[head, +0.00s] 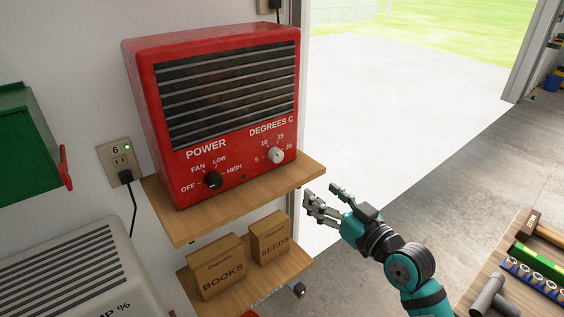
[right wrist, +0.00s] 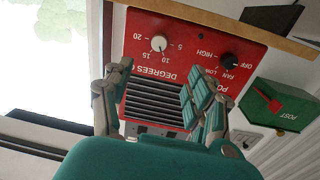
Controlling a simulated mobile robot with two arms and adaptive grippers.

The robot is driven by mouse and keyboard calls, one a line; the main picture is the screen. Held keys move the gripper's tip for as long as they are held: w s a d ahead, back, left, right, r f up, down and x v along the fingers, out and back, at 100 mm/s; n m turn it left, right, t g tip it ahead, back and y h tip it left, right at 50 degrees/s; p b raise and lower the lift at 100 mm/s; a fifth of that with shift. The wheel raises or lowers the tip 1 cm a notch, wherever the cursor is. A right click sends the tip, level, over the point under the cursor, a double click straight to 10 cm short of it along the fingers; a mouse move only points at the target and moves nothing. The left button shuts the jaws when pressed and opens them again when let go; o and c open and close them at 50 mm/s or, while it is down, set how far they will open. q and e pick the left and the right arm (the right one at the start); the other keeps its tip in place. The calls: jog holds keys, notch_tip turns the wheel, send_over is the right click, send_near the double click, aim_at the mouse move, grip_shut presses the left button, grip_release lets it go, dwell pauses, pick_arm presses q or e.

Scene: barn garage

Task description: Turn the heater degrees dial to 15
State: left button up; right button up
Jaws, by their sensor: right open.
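The red heater (head: 215,110) stands on a wooden shelf. Its pale degrees dial (head: 276,155) is at the lower right of the front, with marks 5, 10, 15 and 20 around it; I cannot tell surely which mark it points to. My right gripper (head: 322,200) is open and empty, to the right of and below the dial, apart from it. In the right wrist view, the heater front is upside down and the degrees dial (right wrist: 158,43) shows beyond the open fingers (right wrist: 157,88). My left gripper is not in view.
The black power dial (head: 213,180) is left of the degrees dial. The upper shelf (head: 310,170) juts out below the heater. Boxes marked BOOKS (head: 222,268) and SEEDS (head: 269,238) stand on a lower shelf. A tool table (head: 515,290) is at lower right. Open floor lies between.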

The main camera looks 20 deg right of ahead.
jog(key=p, duration=0.1)
send_near(279, 157)
jog(key=p+x, duration=0.1)
jog(key=x, duration=0.7)
jog(key=shift+a, duration=0.1)
jog(key=shift+w+a, duration=0.1)
jog(key=shift+w, duration=0.4)
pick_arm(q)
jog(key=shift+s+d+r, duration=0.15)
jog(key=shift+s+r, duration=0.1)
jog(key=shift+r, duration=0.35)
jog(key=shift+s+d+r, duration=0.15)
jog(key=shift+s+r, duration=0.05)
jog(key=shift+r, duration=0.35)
pick_arm(e)
jog(key=shift+c, duration=0.8)
jog(key=c, duration=1)
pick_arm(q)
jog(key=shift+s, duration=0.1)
